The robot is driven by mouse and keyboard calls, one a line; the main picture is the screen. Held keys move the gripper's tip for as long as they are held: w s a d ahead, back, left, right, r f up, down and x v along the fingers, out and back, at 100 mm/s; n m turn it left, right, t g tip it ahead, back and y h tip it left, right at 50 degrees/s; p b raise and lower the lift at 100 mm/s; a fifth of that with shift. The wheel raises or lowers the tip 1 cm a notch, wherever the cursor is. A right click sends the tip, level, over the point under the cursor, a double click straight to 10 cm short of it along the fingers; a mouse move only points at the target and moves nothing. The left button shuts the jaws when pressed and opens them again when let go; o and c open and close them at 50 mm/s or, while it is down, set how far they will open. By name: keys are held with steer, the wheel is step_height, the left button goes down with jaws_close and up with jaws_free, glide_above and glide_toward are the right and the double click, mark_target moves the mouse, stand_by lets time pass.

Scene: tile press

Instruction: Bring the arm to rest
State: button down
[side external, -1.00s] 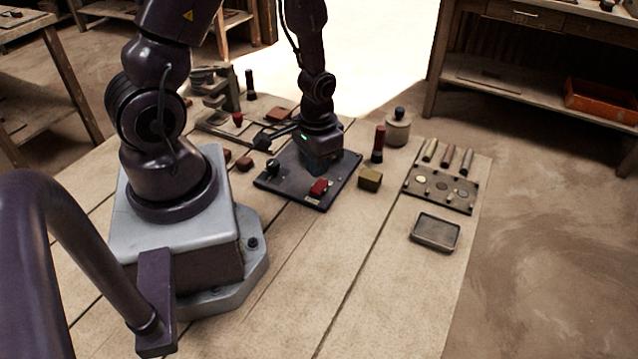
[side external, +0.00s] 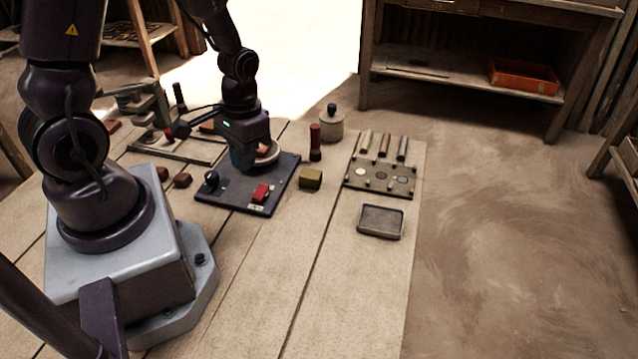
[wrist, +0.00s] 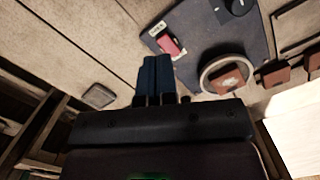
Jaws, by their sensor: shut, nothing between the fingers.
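My gripper (side external: 243,166) hangs fingers down over the dark panel (side external: 226,193), left of a pale ring (side external: 270,153). Its blue fingers are together and empty in the wrist view (wrist: 155,62). There the ring (wrist: 203,80) lies on the panel (wrist: 195,30) with a reddish-brown tile (wrist: 228,79) inside it, apart from the fingers. My gripper partly hides the ring in the side view. Whether the fingertips touch the panel cannot be told.
The panel carries a red switch (side external: 261,192) and a black knob (side external: 211,179). Near it stand an olive block (side external: 310,179), a red-and-black stamp (side external: 315,143) and a lidded jar (side external: 331,123). A tray (side external: 381,222) lies right. The front planks are clear.

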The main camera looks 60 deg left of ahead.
steer(key=s+d+r+m+t, duration=0.1)
steer(key=d+r+t, duration=0.2)
steer(key=r, duration=0.8)
steer(key=s+d+r+m+t, duration=0.1)
steer(key=d+r+t, duration=0.3)
steer(key=r, duration=0.8)
steer(key=shift+s+d+r+m, duration=0.3)
steer(key=shift+d+m, duration=0.05)
steer(key=shift+m, duration=0.25)
steer(key=w+a+f+m+g, duration=0.3)
steer(key=a+f+m, duration=0.1)
steer(key=f, duration=0.5)
steer(key=w+a+f+m+g+h, duration=0.1)
steer(key=w+a+f+m+g, duration=0.2)
steer(key=a+f, duration=0.4)
steer(key=shift+w+f+m+g, duration=0.35)
steer(key=shift+f+m+g, duration=0.25)
steer(key=shift+f+m, duration=0.45)
